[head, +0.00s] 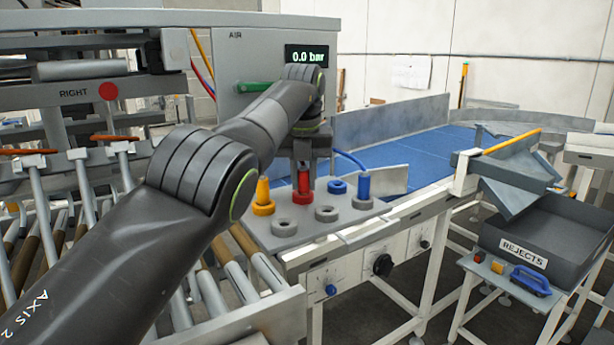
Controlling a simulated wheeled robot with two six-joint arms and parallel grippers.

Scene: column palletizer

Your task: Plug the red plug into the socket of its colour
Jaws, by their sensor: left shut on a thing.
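The red plug (304,182) is upright on the grey plate (265,236), below my left gripper (304,165). My left gripper points down and is shut on the red plug's top. The plug's lower end meets the red socket ring (303,198); I cannot tell how deep it sits. The yellow plug (263,188) stands in the yellow socket ring (263,208). The blue plug (363,184) stands in a grey ring (362,203). The blue socket ring (337,187) is empty. My right gripper is out of view.
Two empty grey rings, one in front (285,227) and one at right (327,213), lie near the red plug. A grey panel (243,65) with a display (309,56) reading 0.0 bar stands behind. A blue conveyor belt (420,155) runs right, towards a rejects bin (545,235).

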